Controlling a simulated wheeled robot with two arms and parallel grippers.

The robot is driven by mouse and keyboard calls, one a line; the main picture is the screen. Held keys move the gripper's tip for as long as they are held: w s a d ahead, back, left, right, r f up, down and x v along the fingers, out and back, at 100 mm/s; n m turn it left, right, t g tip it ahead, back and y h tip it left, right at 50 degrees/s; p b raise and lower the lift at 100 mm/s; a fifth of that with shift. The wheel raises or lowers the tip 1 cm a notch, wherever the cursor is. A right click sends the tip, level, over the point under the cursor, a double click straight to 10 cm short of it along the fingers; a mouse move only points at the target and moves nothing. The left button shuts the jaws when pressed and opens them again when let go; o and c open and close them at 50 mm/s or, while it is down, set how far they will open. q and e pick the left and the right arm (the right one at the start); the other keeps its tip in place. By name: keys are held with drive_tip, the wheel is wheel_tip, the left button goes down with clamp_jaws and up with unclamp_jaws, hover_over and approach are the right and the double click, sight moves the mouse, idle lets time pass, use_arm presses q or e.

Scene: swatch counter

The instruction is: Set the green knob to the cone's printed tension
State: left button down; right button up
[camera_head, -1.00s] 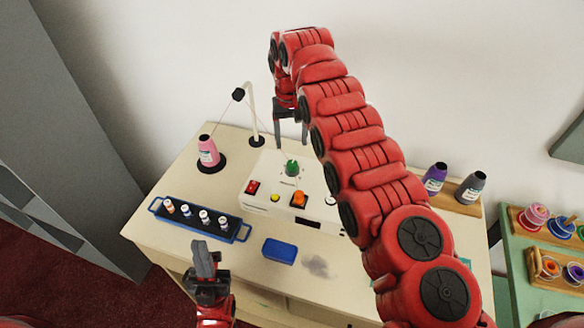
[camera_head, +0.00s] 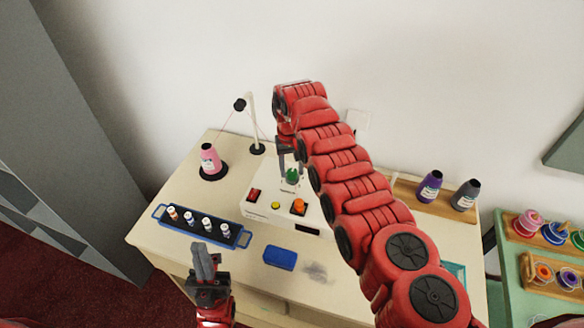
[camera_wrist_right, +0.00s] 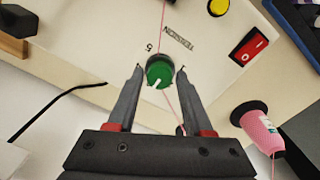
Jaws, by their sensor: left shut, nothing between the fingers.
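The green knob (camera_head: 292,175) sits on the white machine (camera_head: 262,190). In the wrist view the knob (camera_wrist_right: 160,73) has a white pointer mark towards its lower left, with "TENSION" and a "5" printed beside it. My right gripper (camera_head: 290,160) is over the knob; in the wrist view its open fingers (camera_wrist_right: 160,70) stand on either side of the knob, with small gaps. The pink cone (camera_head: 210,159) stands on a black base at the left; it also shows in the wrist view (camera_wrist_right: 262,128), its label too small to read. My left gripper (camera_head: 203,262) is shut and empty at the table's front.
A red switch (camera_head: 254,195), yellow button (camera_head: 276,205) and orange knob (camera_head: 299,207) are on the machine. A blue tray (camera_head: 181,236) of small spools and a blue block (camera_head: 280,257) lie in front. Purple (camera_head: 429,186) and grey (camera_head: 466,194) cones stand at right.

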clamp_jaws()
drive_tip(key=shift+f+n+b, duration=0.2)
drive_tip(key=shift+n+b, duration=0.5)
drive_tip(key=shift+b, duration=0.35)
drive_tip(key=n+b, duration=0.4)
drive_tip(key=shift+b, duration=0.4)
drive_tip(key=n+b, duration=0.1)
drive_tip(key=n, duration=0.2)
drive_tip(key=shift+r+b, duration=0.1)
drive_tip(key=shift+b, duration=0.2)
drive_tip(key=shift+r+n+b, duration=0.1)
drive_tip(key=shift+n+b, duration=0.4)
drive_tip(key=shift+n, duration=1.1)
